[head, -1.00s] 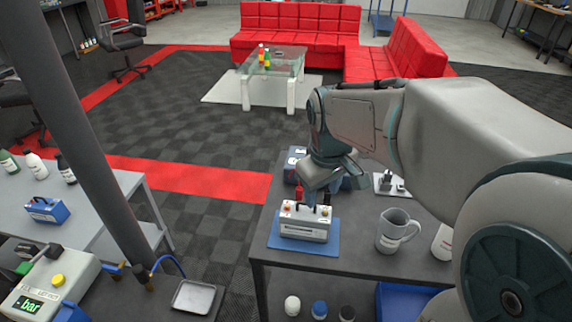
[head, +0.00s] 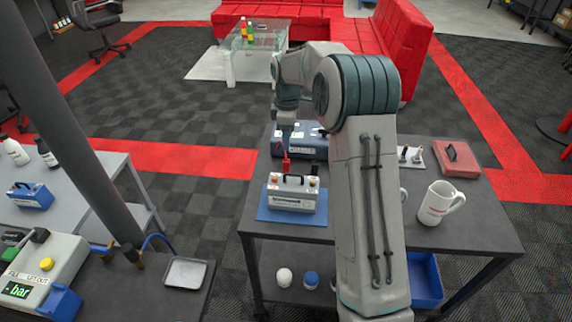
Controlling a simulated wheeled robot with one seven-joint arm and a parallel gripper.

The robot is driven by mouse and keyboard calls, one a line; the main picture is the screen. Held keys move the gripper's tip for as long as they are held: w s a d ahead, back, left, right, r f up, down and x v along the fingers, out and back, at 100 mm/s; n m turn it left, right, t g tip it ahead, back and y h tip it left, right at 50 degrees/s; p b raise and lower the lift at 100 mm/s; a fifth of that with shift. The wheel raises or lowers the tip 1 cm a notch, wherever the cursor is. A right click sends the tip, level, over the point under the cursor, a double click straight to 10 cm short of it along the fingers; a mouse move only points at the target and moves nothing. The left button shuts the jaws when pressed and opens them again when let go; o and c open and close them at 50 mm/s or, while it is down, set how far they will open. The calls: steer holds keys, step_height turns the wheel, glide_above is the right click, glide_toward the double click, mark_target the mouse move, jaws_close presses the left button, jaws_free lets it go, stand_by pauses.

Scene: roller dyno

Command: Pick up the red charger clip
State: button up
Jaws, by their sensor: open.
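The red charger clip (head: 286,163) stands upright at the back left edge of a white battery (head: 291,201) with a dark handle. The battery rests on a blue mat (head: 262,214). A small dark piece shows at the battery's right end. My gripper (head: 286,138) is above the red clip and points down. It is open, but its fingers are small and dark here, so I cannot tell whether they reach the clip. My arm hides part of the table to the right.
A blue battery (head: 312,148) stands just behind the white one. A white mug (head: 440,203), a red case (head: 456,160) and a small plate with metal parts (head: 410,156) are right of my arm. A dark column (head: 72,125) rises at left.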

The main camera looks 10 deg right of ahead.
mark_target(286, 160)
step_height(286, 160, down, 12)
steer(key=shift+a+r+p, duration=0.1)
steer(key=shift+p, duration=0.5)
jaws_close()
